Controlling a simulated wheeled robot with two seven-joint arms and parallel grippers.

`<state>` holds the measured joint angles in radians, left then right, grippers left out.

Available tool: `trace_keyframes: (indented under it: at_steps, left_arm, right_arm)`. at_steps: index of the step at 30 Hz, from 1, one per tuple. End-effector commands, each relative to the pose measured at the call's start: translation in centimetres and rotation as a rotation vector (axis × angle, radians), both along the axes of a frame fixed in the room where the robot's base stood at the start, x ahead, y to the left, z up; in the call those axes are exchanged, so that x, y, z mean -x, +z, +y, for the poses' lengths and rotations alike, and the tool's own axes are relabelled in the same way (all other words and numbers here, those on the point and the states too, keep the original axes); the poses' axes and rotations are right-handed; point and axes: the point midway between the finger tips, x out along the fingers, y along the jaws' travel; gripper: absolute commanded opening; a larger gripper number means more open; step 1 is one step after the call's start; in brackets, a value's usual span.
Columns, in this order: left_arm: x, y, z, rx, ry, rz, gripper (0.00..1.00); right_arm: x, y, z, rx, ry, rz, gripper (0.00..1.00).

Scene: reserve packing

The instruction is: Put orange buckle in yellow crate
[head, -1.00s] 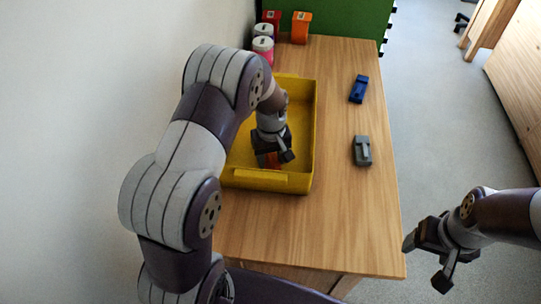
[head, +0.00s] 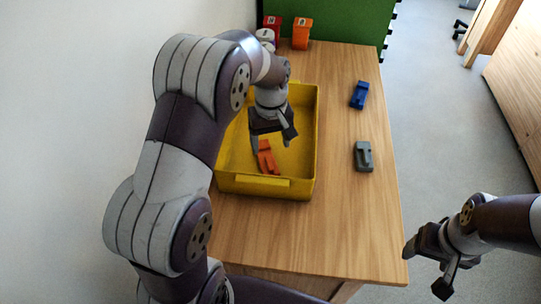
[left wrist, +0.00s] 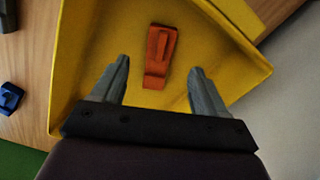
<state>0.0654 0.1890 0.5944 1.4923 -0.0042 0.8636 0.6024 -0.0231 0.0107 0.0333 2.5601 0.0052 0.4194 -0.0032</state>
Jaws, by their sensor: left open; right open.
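The orange buckle (head: 266,157) lies on the floor of the yellow crate (head: 309,150), near its front wall. In the left wrist view the buckle (left wrist: 160,56) lies flat inside the crate (left wrist: 85,60), beyond and between my open fingertips. My left gripper (head: 274,144) is open and empty above the crate, apart from the buckle. My right gripper (head: 424,270) is open and empty, off the table to the right. My left arm hides part of the crate's left side.
A blue buckle (head: 359,95) and a grey buckle (head: 363,156) lie on the wooden table (head: 340,220) right of the crate. A red container (head: 271,24), an orange container (head: 302,33) and a white-lidded jar (head: 265,36) stand at the back. The table front is clear.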

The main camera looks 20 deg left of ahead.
Motion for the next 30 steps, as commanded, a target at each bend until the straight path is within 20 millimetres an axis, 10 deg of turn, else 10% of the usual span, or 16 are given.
trace_keyframes:
  at_steps: [8, 21, 30]
  left_arm:
    - [1.3, 2.7, -0.5, 0.000, -0.067, -0.008, 0.74]
    - [15.0, 0.9, -3.2, -0.032, -0.657, -0.111, 0.74]
    - [15.9, 0.7, -3.2, -0.034, -0.689, -0.113, 0.74]
  right_arm:
    - [0.0, 0.0, 0.0, 0.000, 0.000, 0.000, 0.72]
    - [0.0, -0.1, 0.0, 0.000, 0.000, 0.000, 0.72]
    - [0.0, 0.0, 0.0, 0.000, 0.000, 0.000, 0.72]
